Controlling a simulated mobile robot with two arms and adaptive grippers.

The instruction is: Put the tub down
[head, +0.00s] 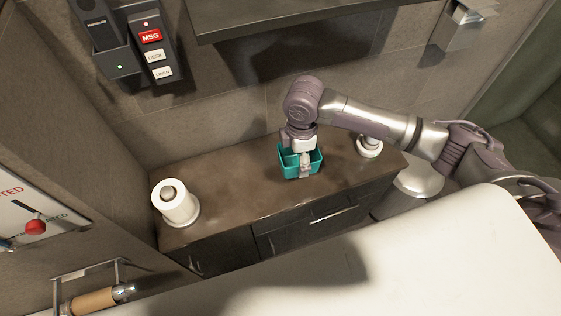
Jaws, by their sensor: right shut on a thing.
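A teal tub (287,167) is at the middle of the brown vanity counter (235,193) in the head view. My right gripper (304,169) comes down from above and is shut on the tub at its near right side. The gripper covers part of the tub's inside and front wall. The tub looks upright and at or very near the counter top; I cannot tell whether its base touches. My left gripper is not in view.
A white roll on a holder (177,206) stands at the counter's left end. A small white and metal item (369,147) stands to the right, behind my arm. A dark shelf (290,15) overhangs the counter. Bare counter lies between the roll and tub.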

